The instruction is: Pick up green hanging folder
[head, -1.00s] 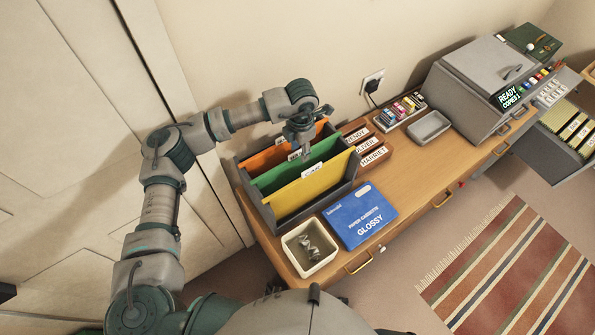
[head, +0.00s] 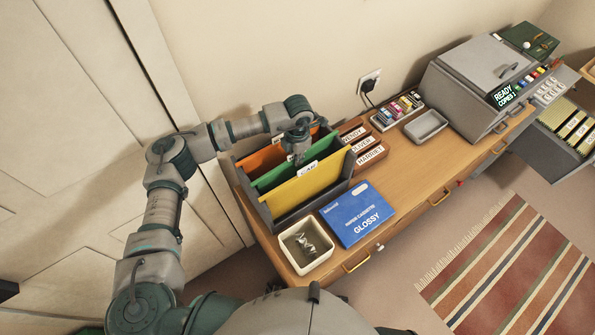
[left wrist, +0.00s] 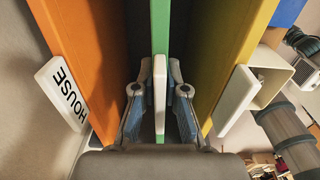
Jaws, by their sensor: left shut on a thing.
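The green hanging folder (head: 268,182) stands upright in a dark grey file box (head: 268,216), between an orange folder (head: 256,160) and a yellow folder (head: 305,190). My left gripper (head: 298,158) reaches down into the box from above at the green folder's top edge and partly hides it. In the left wrist view, the green folder (left wrist: 160,25) runs edge-on between the two fingers of my left gripper (left wrist: 160,95). The fingers are shut on it at its white tab (left wrist: 159,80). My right gripper is not in view.
A blue paper box (head: 357,213) and a white tray with metal clips (head: 288,256) are in front of the file box. Name plates (head: 370,156), a grey tray (head: 427,125) and a copier (head: 475,88) stand to the right. The desk's middle is clear.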

